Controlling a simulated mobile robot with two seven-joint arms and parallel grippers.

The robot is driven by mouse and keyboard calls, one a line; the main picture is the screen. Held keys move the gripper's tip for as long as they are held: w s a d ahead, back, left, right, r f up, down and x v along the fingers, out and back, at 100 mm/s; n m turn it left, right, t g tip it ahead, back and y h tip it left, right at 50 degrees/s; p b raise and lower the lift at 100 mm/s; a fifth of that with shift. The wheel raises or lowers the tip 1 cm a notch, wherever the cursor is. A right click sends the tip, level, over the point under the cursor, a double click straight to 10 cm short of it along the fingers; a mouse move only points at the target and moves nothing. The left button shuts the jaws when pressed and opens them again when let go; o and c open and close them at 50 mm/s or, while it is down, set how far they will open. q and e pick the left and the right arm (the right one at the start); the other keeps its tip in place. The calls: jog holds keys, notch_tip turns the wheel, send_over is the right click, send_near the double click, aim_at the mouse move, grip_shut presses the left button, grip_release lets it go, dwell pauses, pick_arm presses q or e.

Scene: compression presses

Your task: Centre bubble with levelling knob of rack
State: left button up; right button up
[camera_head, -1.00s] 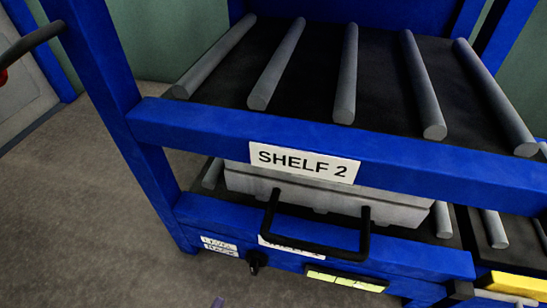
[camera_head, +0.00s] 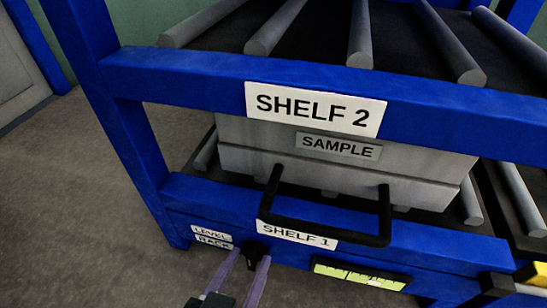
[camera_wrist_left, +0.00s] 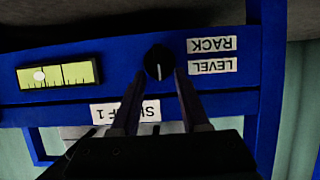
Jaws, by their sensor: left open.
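The black levelling knob (camera_head: 255,250) sits on the blue front rail beside the "LEVEL RACK" label (camera_head: 212,238). In the left wrist view, upside down, the knob (camera_wrist_left: 158,62) shows a white pointer mark. The yellow-green level vial (camera_head: 360,275) is right of the knob. In the wrist view the vial (camera_wrist_left: 70,75) holds a pale round bubble (camera_wrist_left: 38,76) off towards its left end, away from the knob. My left gripper (camera_head: 249,258) is open, its fingertips at either side of the knob; contact cannot be told. My right gripper is not in view.
A black handle (camera_head: 325,225) juts out above the "SHELF 1" label (camera_head: 297,236), close to my left gripper. A grey box marked "SAMPLE" (camera_head: 340,180) rests on the lower rollers. A yellow part (camera_head: 535,273) stands at the right edge. Open floor lies left.

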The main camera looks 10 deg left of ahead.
pick_arm(q)
grip_shut()
dwell(0.3)
dwell(0.3)
